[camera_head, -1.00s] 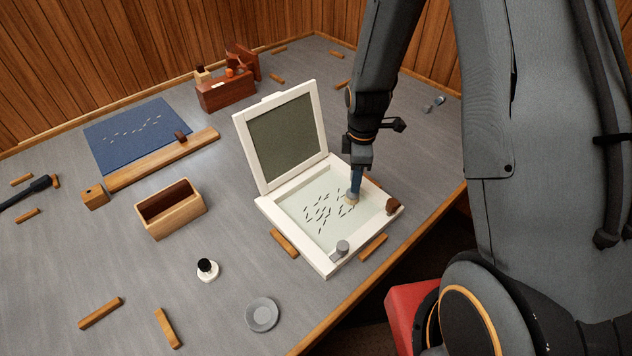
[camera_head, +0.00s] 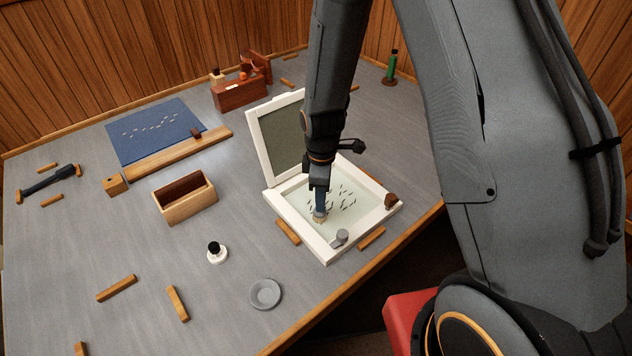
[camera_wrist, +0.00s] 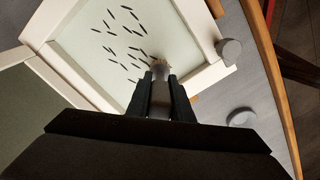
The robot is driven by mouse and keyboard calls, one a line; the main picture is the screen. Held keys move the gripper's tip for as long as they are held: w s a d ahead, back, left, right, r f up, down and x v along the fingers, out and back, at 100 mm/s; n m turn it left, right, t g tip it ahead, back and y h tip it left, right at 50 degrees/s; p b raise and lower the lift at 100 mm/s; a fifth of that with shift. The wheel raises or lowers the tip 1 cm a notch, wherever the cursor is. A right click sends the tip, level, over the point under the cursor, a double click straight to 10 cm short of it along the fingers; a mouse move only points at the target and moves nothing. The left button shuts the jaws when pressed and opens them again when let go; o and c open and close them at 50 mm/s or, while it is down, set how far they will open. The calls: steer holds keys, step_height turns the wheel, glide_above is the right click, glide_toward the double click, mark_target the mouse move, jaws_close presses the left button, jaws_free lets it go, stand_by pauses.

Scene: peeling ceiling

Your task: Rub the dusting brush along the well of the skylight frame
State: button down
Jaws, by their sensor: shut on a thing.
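The white skylight frame (camera_head: 328,256) lies on the table with its hinged lid (camera_head: 262,147) raised at the back. Its pale well (camera_head: 341,221) holds several dark slivers, mostly right of the brush. My gripper (camera_head: 319,186) is shut on the blue-handled dusting brush (camera_head: 320,208), held upright with its pale bristles down in the left part of the well. Whether the bristles touch the surface I cannot tell. In the wrist view the slivers lie beyond my gripper (camera_wrist: 160,88), and the brush tip (camera_wrist: 159,68) shows between the fingers.
Wooden strips (camera_head: 288,232) lie against the frame. An open wooden box (camera_head: 187,205), a white-based stamp (camera_head: 216,253) and a grey dish (camera_head: 265,294) stand to the left.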

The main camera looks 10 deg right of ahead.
steer(key=shift+s+a, duration=0.3)
steer(key=shift+a, duration=0.3)
step_height(320, 180, up, 8)
steer(key=p, duration=0.5)
steer(key=shift+d+r, duration=0.15)
